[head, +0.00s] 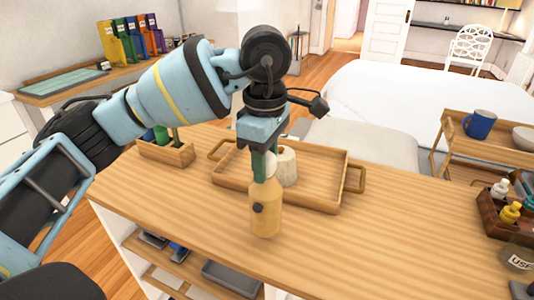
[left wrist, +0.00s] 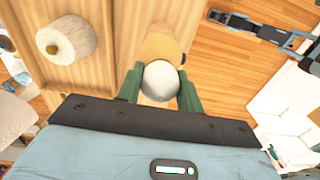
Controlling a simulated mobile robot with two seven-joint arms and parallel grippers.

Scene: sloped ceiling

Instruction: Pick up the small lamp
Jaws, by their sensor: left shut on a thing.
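The small lamp (head: 266,208) has a tan bottle-shaped body with a dark round knob on its side and a round white bulb on top. It is upright over the wooden counter, in front of the tray. I cannot tell whether its base touches the counter. My left gripper (head: 265,165) points down from above, its green fingers shut on the lamp's top. In the left wrist view, the white bulb (left wrist: 160,82) sits between the two fingers, with the tan body beyond it. My right gripper is not in view.
A wooden tray (head: 344,185) just behind the lamp holds a cream cylinder (head: 288,167). A wooden box (head: 168,155) with green items stands left of the tray. Small bottles (head: 509,212) in a holder and a jar (head: 518,258) stand far right. The counter between is clear.

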